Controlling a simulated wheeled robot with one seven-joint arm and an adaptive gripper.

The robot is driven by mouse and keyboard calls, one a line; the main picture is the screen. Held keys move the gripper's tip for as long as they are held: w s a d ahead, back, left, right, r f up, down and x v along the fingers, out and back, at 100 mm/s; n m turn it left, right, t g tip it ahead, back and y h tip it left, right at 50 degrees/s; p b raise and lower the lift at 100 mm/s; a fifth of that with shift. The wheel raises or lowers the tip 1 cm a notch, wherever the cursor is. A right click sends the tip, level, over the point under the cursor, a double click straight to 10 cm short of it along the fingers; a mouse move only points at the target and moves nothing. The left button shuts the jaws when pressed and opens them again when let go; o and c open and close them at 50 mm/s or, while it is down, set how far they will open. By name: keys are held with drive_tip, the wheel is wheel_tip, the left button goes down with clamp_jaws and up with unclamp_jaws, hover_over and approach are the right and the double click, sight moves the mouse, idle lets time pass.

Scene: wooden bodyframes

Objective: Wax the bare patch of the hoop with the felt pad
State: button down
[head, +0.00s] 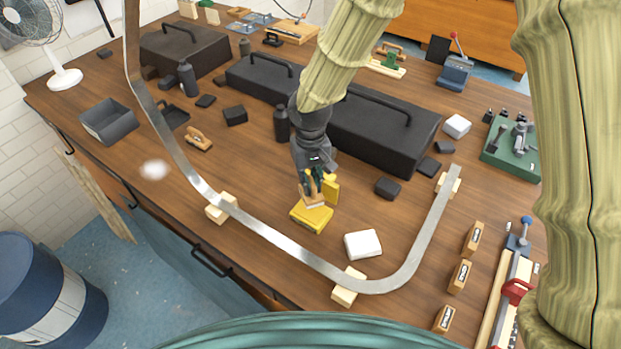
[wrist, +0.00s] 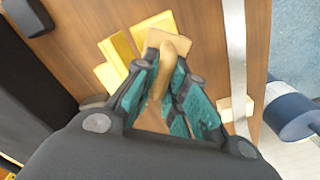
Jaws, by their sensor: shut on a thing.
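The hoop (head: 270,235) is a long grey band that curves over the table, resting on pale wooden blocks; it also shows in the wrist view (wrist: 236,60). I cannot make out the bare patch. My gripper (head: 314,184) is shut on the wooden handle of the felt pad (head: 314,203), inside the hoop's curve. In the wrist view the teal-lined fingers (wrist: 170,95) close around the handle, and the pad's tan base (wrist: 165,42) shows beyond. A yellow tin (head: 311,220) is right under the pad, with a yellow upright piece behind it. I cannot tell whether pad and tin touch.
A white block (head: 363,244) lies right of the tin. Black cases (head: 385,130) and a dark bottle (head: 282,124) stand behind my gripper. Another wooden-handled tool (head: 198,140) lies left. Labelled wooden blocks (head: 461,276) and a clamp line the right side. Bare tabletop lies left of the tin.

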drive_tip(key=shift+w, duration=0.25)
drive_tip(key=shift+w+f+b, duration=0.2)
drive_tip(key=shift+f+b, duration=0.1)
drive_tip(key=shift+f, duration=0.1)
drive_tip(key=shift+s+f+b, duration=0.2)
drive_tip(key=shift+f+b, duration=0.5)
drive_tip(key=shift+f, duration=0.15)
wheel_tip(320, 180, down, 2)
drive_tip(key=shift+w+f+b, duration=0.1)
drive_tip(key=shift+f+b, duration=0.1)
drive_tip(key=shift+b, duration=0.6)
drive_tip(key=shift+f+b, duration=0.35)
drive_tip(key=shift+f, duration=0.2)
drive_tip(key=shift+f, duration=0.55)
idle(0.6)
drive_tip(key=shift+r, duration=0.15)
drive_tip(key=shift+r+p, duration=2.45)
drive_tip(key=shift+r, duration=0.95)
